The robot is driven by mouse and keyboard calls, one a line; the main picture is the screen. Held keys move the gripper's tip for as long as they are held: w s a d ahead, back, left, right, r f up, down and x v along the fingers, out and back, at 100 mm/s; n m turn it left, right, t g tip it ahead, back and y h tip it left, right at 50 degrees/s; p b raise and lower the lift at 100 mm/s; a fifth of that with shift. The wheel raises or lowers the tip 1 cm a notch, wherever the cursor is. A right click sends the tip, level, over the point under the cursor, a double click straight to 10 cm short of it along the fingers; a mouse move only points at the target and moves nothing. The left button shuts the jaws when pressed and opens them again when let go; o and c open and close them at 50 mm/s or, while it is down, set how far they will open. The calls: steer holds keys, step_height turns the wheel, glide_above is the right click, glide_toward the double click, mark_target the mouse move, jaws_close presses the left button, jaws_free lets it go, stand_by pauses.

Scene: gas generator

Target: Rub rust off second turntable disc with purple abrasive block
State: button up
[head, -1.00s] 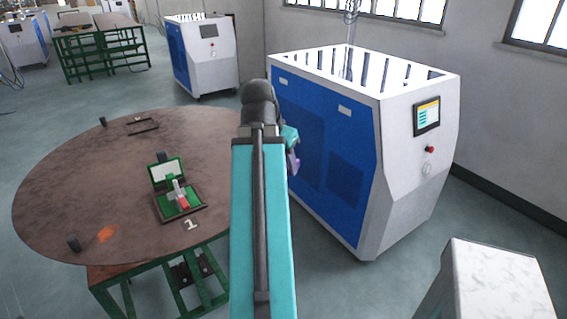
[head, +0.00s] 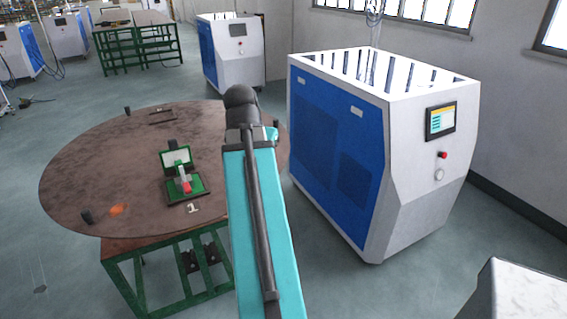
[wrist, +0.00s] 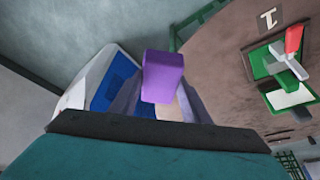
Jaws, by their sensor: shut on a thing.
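The turntable disc (head: 110,170) is brown and round, on a green frame. An orange rust patch (head: 118,210) lies near its front left edge, beside a dark peg. In the wrist view, my gripper (wrist: 162,95) is shut on the purple abrasive block (wrist: 163,76), with the disc (wrist: 215,60) to the right. In the head view, my teal arm hides the gripper and block, and covers part of the disc's right side. The block is not seen touching the disc. I cannot tell whether this disc is the second one.
A blue and white machine (head: 370,150) stands close to the right. Green tables (head: 137,42) are at the back. Floor is clear at the front left.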

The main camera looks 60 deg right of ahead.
steer(key=w+a+f+n+t+y, duration=0.25)
steer(key=w+a+n, duration=0.75)
steer(key=w+a, duration=1.4)
steer(key=w+a+f+n+b, duration=0.2)
steer(key=a+f+b, duration=0.1)
steer(key=a, duration=0.4)
steer(key=w+a+f+n+t+y+b, duration=0.1)
steer(key=w+a+f+b, duration=0.1)
steer(key=a+f, duration=0.3)
steer(key=w+a+f+n+y+b, duration=0.1)
steer(key=w+a+f+n+b, duration=0.1)
steer(key=a, duration=0.8)
step_height(320, 180, down, 2)
steer(key=w+b, duration=0.1)
steer(key=b, duration=0.2)
steer(key=shift+f+n, duration=0.15)
steer(key=shift+n, duration=0.15)
steer(key=shift+s, duration=0.2)
